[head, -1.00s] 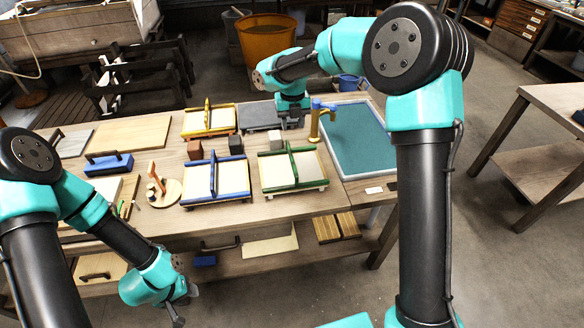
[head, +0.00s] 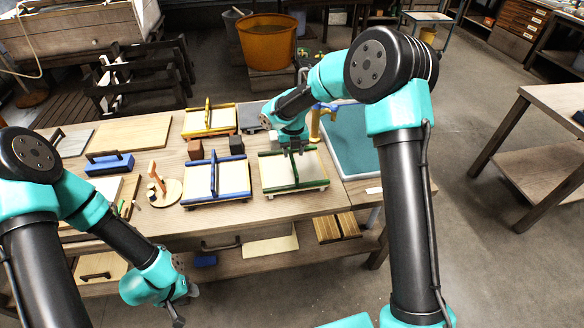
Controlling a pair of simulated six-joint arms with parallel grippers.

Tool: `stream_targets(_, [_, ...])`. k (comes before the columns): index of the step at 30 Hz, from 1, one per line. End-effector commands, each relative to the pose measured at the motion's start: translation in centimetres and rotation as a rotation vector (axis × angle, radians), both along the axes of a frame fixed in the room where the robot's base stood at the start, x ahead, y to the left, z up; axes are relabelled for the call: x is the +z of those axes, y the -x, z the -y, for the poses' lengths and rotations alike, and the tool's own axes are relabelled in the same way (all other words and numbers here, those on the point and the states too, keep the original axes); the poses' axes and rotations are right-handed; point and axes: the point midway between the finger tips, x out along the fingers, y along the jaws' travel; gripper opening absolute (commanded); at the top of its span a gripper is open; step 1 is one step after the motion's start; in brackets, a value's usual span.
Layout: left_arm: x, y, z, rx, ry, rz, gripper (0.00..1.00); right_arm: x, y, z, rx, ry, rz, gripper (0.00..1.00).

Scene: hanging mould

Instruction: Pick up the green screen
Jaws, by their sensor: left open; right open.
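The green screen (head: 309,167) lies on the table right of centre, a pale panel with a dark green bar standing across its middle. My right gripper (head: 297,150) points down over the far end of that green bar. Its jaws are open, but the fingertips are small and partly hidden by the wrist, so I cannot tell whether they touch the bar. My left gripper (head: 178,314) is open and empty, low in front of the table's front edge, far from the screen.
A blue screen (head: 232,180) lies just left of the green one, and a yellow screen (head: 221,120) lies behind it. A yellow tap (head: 316,122) and a teal-filled basin (head: 350,150) are at the right. The floor in front is clear.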

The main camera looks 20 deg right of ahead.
Motion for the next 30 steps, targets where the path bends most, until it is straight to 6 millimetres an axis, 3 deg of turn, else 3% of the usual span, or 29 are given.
stream_targets(7, [0.0, 0.0, 0.0, 0.0, 0.0, 0.0, 0.43, -0.6, 0.0, 0.0, 0.0, 0.001, -0.002, 0.43])
stream_targets(18, [0.0, 0.0, 0.0, 0.0, 0.0, 0.0, 0.43, -5.0, -0.1, -0.3, 0.0, 0.001, -0.003, 0.43])
stream_targets(30, [0.0, 0.0, 0.0, 0.0, 0.0, 0.0, 0.43, -5.2, -0.1, -0.3, 0.0, 0.0, 0.0, 0.43])
